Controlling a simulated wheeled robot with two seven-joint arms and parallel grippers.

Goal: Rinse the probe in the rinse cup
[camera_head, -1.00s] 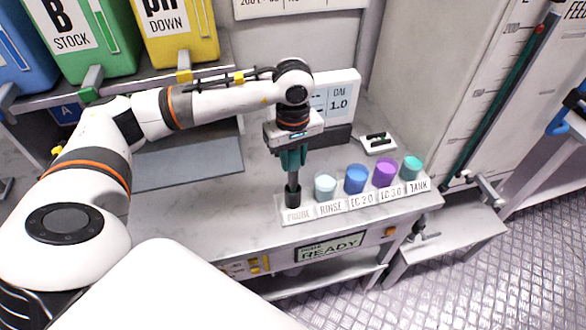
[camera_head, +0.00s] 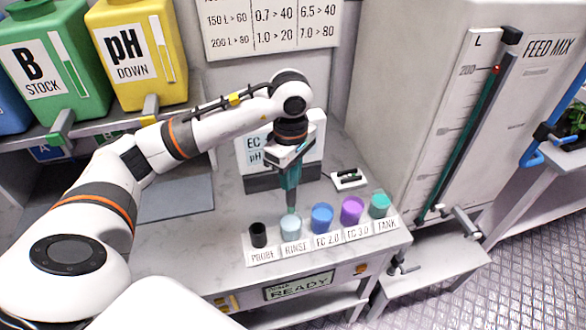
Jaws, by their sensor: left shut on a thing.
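My left gripper (camera_head: 290,172) points down above the labelled rack (camera_head: 330,240). It is shut on the probe (camera_head: 291,200), a dark slim piece whose lower end reaches the rinse cup (camera_head: 290,226). The rinse cup is pale and translucent and stands over the RINSE label. I cannot tell exactly how deep the probe's tip sits in it. The black probe holder (camera_head: 258,235) is empty, just left of the rinse cup. My right gripper is not in view.
Blue (camera_head: 321,218), purple (camera_head: 351,210) and teal (camera_head: 379,205) cups stand right of the rinse cup. A meter (camera_head: 257,155) stands behind my gripper. A small black-and-white device (camera_head: 349,179) lies behind the cups. The counter left of the rack is clear.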

